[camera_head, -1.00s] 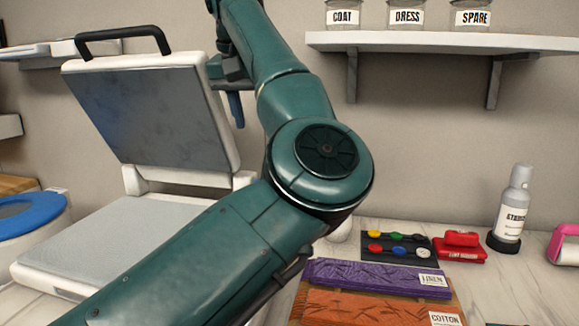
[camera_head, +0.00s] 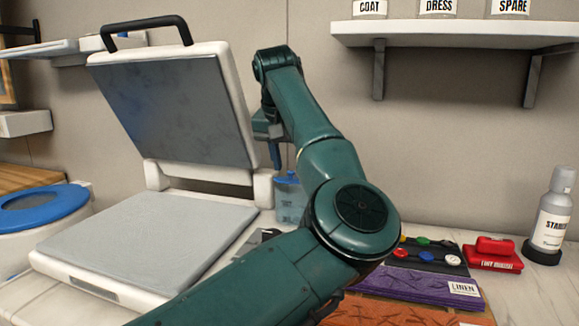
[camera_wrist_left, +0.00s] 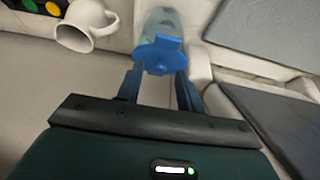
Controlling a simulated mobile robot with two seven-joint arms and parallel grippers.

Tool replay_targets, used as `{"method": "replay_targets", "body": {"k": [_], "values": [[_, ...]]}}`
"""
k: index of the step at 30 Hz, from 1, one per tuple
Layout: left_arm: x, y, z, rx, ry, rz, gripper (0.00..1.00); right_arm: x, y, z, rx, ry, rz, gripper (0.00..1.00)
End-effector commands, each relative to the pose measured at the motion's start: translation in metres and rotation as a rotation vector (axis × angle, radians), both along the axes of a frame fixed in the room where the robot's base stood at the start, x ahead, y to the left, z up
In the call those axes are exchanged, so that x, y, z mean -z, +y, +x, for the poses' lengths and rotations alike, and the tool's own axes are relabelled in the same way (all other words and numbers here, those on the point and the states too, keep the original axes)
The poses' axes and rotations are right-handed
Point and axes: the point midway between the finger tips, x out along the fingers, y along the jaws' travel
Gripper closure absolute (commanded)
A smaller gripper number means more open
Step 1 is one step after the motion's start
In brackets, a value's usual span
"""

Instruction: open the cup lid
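The cup (camera_head: 290,204) is translucent blue and stands upright on the counter, just right of the open press and partly behind my left arm. Its blue lid (camera_head: 287,180) is on top. In the wrist view the lid (camera_wrist_left: 158,52) has a raised tab and sits on the cup (camera_wrist_left: 160,20). My left gripper (camera_head: 275,157) has blue fingers pointing down above and slightly left of the cup. In the wrist view the left gripper (camera_wrist_left: 157,80) is open, its fingers apart with the lid just beyond their tips. Contact cannot be told. My right gripper is not in view.
The open press (camera_head: 150,225) stands close on the left, its upper plate (camera_head: 170,105) raised. A white mug (camera_wrist_left: 85,25) is beside the cup.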

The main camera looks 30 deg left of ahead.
Motion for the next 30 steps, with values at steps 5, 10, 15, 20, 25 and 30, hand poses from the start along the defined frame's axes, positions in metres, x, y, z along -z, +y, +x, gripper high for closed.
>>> {"method": "replay_targets", "body": {"k": [5,10,15,20,25,30], "values": [[0.0067,0.0007,0.0027,0.000,0.000,0.000,0.63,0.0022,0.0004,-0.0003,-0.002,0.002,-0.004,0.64],[0.0067,0.0007,0.0028,0.000,0.000,0.000,0.63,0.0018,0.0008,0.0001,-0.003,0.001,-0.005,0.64],[0.0065,0.0008,0.0027,0.000,0.000,0.000,0.73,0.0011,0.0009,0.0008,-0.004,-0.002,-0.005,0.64],[0.0063,0.0008,0.0026,0.000,0.000,0.000,0.86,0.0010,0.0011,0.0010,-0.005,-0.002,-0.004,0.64],[0.0062,0.0008,0.0026,0.000,-0.001,0.000,1.00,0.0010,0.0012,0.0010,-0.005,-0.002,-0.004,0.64],[0.0062,0.0009,0.0025,0.000,-0.001,0.000,1.00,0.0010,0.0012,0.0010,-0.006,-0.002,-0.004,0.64]]}}
